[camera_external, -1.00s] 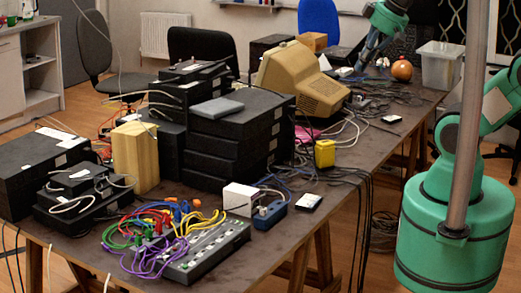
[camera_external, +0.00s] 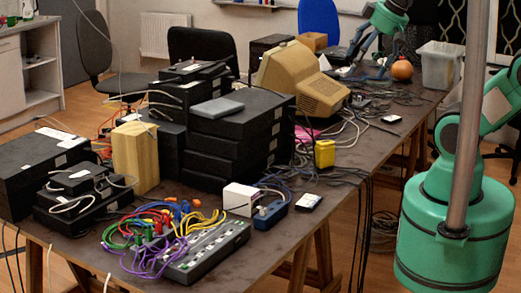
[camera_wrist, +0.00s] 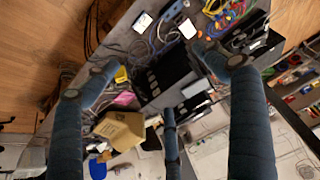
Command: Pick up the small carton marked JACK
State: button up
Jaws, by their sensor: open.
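No JACK marking is readable on any box. Two small boxes could be the carton: a small white box (camera_external: 240,198) near the front of the table, behind the power strip, and a small tan box (camera_external: 313,41) at the back, behind the beige monitor. A white box also shows near the top of the wrist view (camera_wrist: 187,28). My gripper (camera_external: 366,67) is over the far part of the table, well away from the white box and to the right of the tan one. In the wrist view its fingers (camera_wrist: 154,68) are spread wide with nothing between them.
A beige monitor (camera_external: 305,80) and stacked black cases (camera_external: 235,140) fill the middle of the table. An orange round object (camera_external: 402,68) and a clear bin (camera_external: 440,66) stand at the far right.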

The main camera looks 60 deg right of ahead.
jog(key=shift+w, duration=0.1)
jog(key=w+a+f+g+p, duration=0.15)
jog(key=w+f, duration=0.25)
jog(key=w, duration=0.6)
jog(key=w+a+f+g, duration=0.2)
jog(key=w+f, duration=0.1)
jog(key=w, duration=0.7)
jog(key=w+a+f, duration=0.1)
jog(key=w+f, duration=0.3)
jog(key=f, duration=0.3)
jog(key=w+a+f+g+p, duration=0.1)
jog(key=w+a+f, duration=0.1)
jog(key=w+f, duration=0.2)
jog(key=w+a+f+g, duration=0.1)
jog(key=w+f, duration=0.3)
jog(key=f, duration=0.6)
jog(key=shift+w+a+f, duration=0.35)
jog(key=shift+w+a, duration=0.05)
jog(key=shift+a, duration=0.2)
